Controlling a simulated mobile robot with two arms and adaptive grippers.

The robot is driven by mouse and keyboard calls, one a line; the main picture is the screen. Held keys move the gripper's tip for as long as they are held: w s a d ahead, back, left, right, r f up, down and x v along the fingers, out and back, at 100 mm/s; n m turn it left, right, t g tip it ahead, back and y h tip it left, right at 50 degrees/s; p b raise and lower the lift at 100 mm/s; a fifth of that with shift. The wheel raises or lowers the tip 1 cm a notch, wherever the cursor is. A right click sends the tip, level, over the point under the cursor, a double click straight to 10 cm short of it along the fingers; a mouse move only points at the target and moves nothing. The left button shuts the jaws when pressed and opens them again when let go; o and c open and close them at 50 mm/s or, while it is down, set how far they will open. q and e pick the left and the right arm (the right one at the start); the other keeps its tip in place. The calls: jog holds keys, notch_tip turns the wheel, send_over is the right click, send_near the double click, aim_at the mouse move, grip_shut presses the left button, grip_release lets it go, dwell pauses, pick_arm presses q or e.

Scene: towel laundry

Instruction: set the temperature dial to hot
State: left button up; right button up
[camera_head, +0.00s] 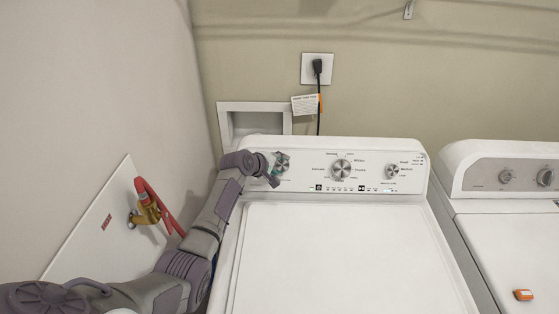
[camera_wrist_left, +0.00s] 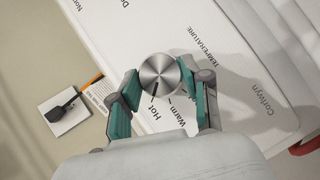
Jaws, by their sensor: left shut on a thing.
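The temperature dial (camera_wrist_left: 160,70) is a round silver knob on the white washer's panel, with TEMPERATURE, Hot and Warm printed near it. Its dark pointer mark points toward Hot. My left gripper (camera_wrist_left: 159,77) is shut on the dial, with one teal finger on each side of it. In the head view the left gripper (camera_head: 273,170) reaches the dial (camera_head: 283,161) at the left end of the washer's panel and partly covers it. My right gripper is not in view.
The washer (camera_head: 350,255) has a larger centre dial (camera_head: 341,168) and another small dial (camera_head: 392,171). A second white machine (camera_head: 510,235) stands to the right, with a small orange thing (camera_head: 523,294) on top. A red hose (camera_head: 160,205) and brass valve are by the left wall.

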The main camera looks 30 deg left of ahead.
pick_arm(q)
jog(key=shift+m+g+p, duration=0.4)
jog(key=shift+m+p, duration=0.1)
jog(key=shift+m, duration=0.1)
jog(key=o, duration=1.2)
jog(key=shift+c, duration=0.2)
jog(key=v, duration=0.7)
jog(key=shift+r, duration=0.2)
jog(key=shift+s+d, duration=0.1)
